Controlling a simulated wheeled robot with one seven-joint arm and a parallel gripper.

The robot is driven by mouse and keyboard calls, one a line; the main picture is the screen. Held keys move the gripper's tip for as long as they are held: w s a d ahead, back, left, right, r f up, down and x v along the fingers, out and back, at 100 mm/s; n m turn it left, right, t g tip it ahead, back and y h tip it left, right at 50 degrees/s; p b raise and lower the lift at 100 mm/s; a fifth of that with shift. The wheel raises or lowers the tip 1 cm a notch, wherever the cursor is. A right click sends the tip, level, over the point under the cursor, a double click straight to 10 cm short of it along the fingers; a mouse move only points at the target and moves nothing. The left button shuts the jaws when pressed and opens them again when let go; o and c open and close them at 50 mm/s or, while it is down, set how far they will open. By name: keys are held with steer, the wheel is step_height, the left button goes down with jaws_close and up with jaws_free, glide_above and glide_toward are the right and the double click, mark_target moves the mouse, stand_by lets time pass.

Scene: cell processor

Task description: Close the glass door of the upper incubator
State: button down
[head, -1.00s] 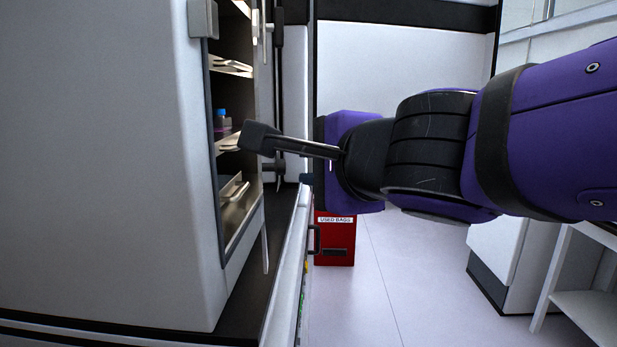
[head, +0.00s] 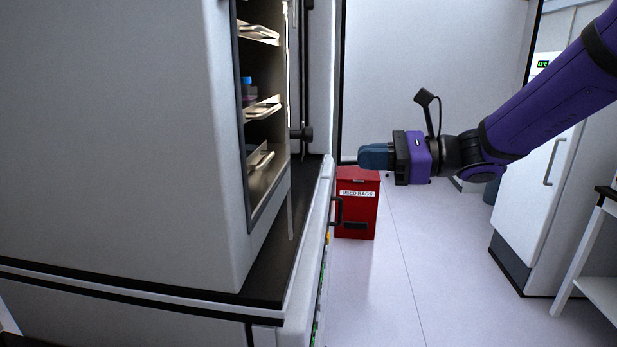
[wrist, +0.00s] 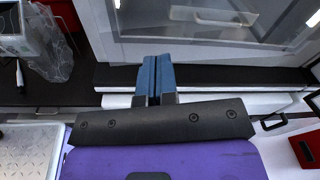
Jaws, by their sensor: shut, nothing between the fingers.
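The upper incubator (head: 120,130) fills the left of the head view, seen from its side. Its front opening shows shelves and a blue-capped container. A thin, pale, see-through strip (head: 291,205) stands nearly edge-on at the opening and looks like the glass door, standing open. In the wrist view a pale-framed pane (wrist: 200,52) lies ahead of the fingertips; I cannot tell surely if it is that door. My gripper (head: 362,156) is shut and empty, right of the incubator and clear of it, its blue fingers pointing left. The fingers also show in the wrist view (wrist: 154,65).
A dark ledge (head: 262,280) runs under the incubator, above a lower unit with a handle (head: 337,211). A red used-bags bin (head: 357,215) stands behind my gripper. A white cabinet (head: 535,200) and table (head: 600,290) stand at right. The floor between is clear.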

mark_target(294, 177)
step_height(294, 177, down, 4)
steer(key=d+m+g+y, duration=0.1)
steer(key=d+g, duration=0.2)
steer(key=a, duration=1.4)
